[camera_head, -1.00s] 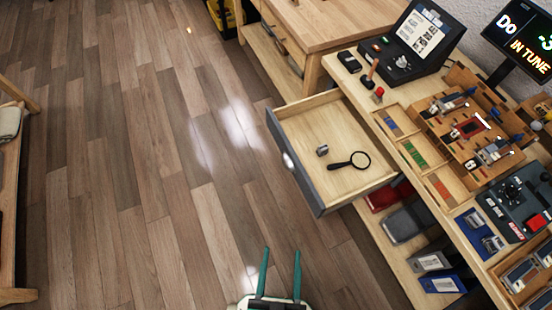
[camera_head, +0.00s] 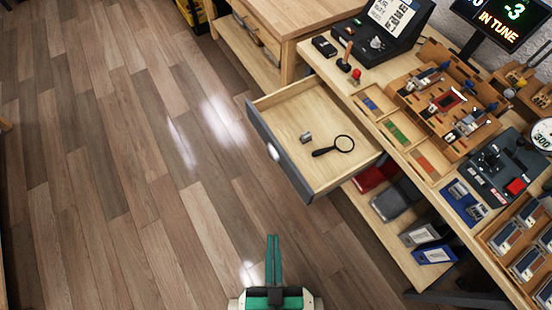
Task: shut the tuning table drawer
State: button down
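The tuning table drawer (camera_head: 282,107) is pulled well out from the long side of the tuning table (camera_head: 335,78). Its grey front panel (camera_head: 283,158) faces the open floor and has a pale round knob (camera_head: 273,152). Inside lie a black magnifying glass (camera_head: 343,144) and a small metal cylinder (camera_head: 306,138). My gripper (camera_head: 273,240) is at the bottom centre, over the floor and apart from the drawer. Its two green fingers are together with nothing visible between them.
Under the table, a shelf (camera_head: 412,259) holds binders and a red item (camera_head: 374,176). Trays, tools and devices crowd the tabletop. A wooden cabinet (camera_head: 297,17) stands beyond the drawer. The wooden floor (camera_head: 130,170) to the left is clear.

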jog(key=w+a+m+t+h, duration=0.25)
jog(key=w+m+t, duration=0.4)
jog(key=m, duration=0.65)
jog(key=m+g+h, duration=1.3)
jog(key=m+g, duration=0.1)
jog(key=m, duration=2)
send_near(287, 166)
jog(key=shift+t, duration=0.25)
jog(key=x, duration=0.6)
jog(key=shift+d, duration=0.3)
